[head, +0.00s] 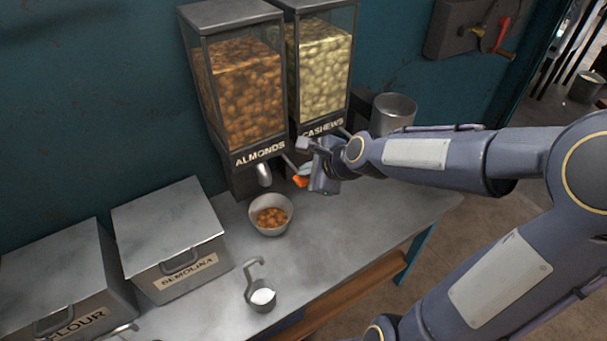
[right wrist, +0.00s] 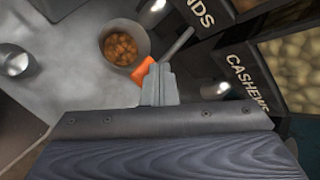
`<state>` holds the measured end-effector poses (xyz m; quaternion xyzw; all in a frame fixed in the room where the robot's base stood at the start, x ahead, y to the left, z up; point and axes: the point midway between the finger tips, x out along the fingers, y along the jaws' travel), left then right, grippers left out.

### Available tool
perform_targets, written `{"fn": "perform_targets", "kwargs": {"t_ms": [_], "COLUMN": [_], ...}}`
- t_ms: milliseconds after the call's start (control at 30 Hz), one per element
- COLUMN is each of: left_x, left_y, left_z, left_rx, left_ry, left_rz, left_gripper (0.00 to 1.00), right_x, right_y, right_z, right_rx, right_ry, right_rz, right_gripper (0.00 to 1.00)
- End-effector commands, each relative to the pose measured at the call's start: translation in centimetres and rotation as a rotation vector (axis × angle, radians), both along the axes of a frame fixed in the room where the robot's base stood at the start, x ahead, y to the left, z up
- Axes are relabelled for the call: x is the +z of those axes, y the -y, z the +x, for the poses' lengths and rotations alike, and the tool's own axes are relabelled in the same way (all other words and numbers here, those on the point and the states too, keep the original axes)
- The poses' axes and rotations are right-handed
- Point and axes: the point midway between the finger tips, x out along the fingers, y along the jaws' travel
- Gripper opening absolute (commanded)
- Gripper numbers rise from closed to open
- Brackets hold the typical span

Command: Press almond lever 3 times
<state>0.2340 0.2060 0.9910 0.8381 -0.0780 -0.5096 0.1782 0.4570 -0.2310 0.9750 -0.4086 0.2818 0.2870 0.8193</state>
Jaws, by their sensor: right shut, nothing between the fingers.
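The almond dispenser (head: 240,95) stands against the wall, full of almonds, with a metal spout (head: 264,174) at its base. Its lever has an orange tip (head: 300,181), which also shows in the right wrist view (right wrist: 144,70). A bowl (head: 271,222) with some almonds in it sits below and in front of the spout; it also shows in the right wrist view (right wrist: 125,46). My right gripper (head: 308,170) is shut and empty, right beside the orange tip. I cannot tell whether they touch. My left gripper is not in view.
The cashew dispenser (head: 322,70) stands just right of the almonds, with a metal cup (head: 394,110) beyond it. Semolina (head: 168,235) and flour (head: 68,285) bins stand at left. A scoop (head: 262,297) with white powder lies near the counter's front edge. The counter (head: 345,225) is clear at right.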

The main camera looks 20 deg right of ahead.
Motion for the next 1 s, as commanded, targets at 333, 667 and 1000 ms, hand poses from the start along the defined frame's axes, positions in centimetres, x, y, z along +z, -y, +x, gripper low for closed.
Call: {"fn": "perform_targets", "kwargs": {"t_ms": [333,667,1000], "left_x": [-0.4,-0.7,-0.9], "left_y": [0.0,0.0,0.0], "left_z": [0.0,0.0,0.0], "left_rx": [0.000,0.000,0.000], "left_ry": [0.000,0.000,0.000], "left_rz": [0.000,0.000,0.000], "left_gripper": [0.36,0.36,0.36], "right_x": [-0.6,-1.0,-1.4], "right_y": [0.0,0.0,0.0], "right_z": [-0.1,-0.1,-0.1], "right_rx": [0.000,0.000,0.000], "right_ry": [-0.003,-0.003,-0.003], "right_rz": [0.001,0.001,0.001], "right_gripper": [0.00,0.00,0.00]}}
